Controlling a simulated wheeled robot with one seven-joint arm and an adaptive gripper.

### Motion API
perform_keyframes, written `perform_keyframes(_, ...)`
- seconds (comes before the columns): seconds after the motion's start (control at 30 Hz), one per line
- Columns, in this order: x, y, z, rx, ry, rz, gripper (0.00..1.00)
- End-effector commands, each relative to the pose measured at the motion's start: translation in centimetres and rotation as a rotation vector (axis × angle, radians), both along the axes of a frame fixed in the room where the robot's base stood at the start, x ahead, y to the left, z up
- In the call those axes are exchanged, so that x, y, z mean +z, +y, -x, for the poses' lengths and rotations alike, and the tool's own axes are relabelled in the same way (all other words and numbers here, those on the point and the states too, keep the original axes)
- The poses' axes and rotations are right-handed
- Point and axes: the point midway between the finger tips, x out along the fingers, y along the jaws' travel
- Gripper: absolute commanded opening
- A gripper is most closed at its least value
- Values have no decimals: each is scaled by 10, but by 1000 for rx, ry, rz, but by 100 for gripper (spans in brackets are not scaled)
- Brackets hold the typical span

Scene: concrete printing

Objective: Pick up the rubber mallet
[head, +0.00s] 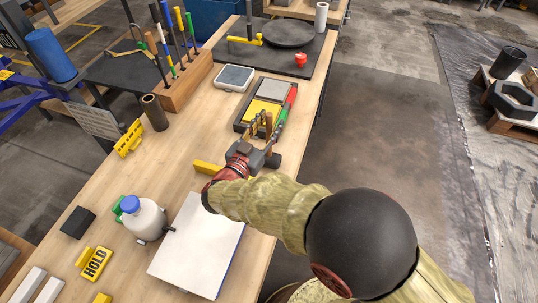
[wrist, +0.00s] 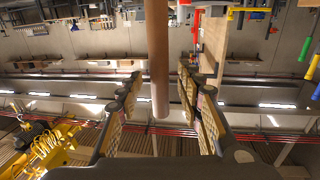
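The rubber mallet stands upright on its black head (head: 273,161) near the right edge of the bench. Its brown wooden handle (wrist: 159,65) points up and shows in the wrist view between my fingers. My gripper (head: 264,127) reaches in level from the near side, with one finger on each side of the handle. In the wrist view my gripper (wrist: 160,95) is open, with gaps between the handle and both fingers. The mallet head is partly hidden by my gripper in the head view and is outside the wrist view.
Just beyond is a black tray (head: 243,122) with a yellow pad and a red-green tool. A white board (head: 197,246), a white bottle (head: 145,219) and a yellow bar (head: 208,169) lie nearer. A wooden tool block (head: 187,81) stands at the back left.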

Motion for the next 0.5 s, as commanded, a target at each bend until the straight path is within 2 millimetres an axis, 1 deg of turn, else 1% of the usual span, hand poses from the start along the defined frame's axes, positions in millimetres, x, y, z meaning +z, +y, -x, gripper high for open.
perform_keyframes(0.13, 1, 0, 0, 0, 0, 0, 37)
perform_keyframes(0.5, 1, 0, 0, 0, 0, -1, 16)
